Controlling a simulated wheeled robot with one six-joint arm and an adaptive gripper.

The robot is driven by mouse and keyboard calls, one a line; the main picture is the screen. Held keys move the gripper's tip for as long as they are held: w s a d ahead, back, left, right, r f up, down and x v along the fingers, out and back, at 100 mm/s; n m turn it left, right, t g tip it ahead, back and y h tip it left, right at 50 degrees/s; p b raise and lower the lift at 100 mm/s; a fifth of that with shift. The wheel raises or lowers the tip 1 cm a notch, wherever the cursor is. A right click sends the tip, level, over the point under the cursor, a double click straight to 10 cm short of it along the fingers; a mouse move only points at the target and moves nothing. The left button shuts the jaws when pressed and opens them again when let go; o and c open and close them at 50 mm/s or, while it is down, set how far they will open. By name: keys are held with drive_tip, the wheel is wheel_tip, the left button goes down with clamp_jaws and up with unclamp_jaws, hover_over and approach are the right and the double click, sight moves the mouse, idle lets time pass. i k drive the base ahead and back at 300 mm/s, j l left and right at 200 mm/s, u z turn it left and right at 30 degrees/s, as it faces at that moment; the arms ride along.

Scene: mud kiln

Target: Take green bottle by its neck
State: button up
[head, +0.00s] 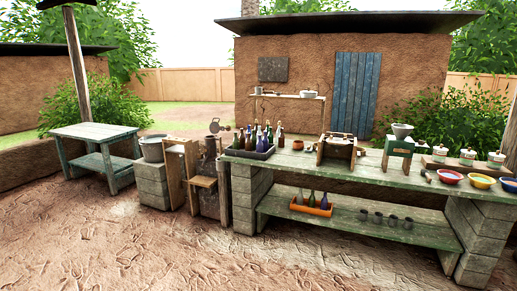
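Several bottles stand upright in a dark crate (262,155) on the left end of the long green bench. All are small and far off. My gripper is not in view.
The long bench (350,168) also bears wooden stands, white lidded jars (467,157) and coloured bowls (450,177). Dark cups (378,217) stand on its lower shelf. Left are a bucket (153,148) on blocks and a small table (95,132). The dirt ground in front is clear.

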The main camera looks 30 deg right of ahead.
sight(235, 143)
drive_tip(key=i+l+z, duration=0.35)
drive_tip(key=i, duration=1.4)
drive_tip(key=i+j+z, duration=0.15)
drive_tip(key=i+z, duration=0.2)
drive_tip(key=i, duration=1.35)
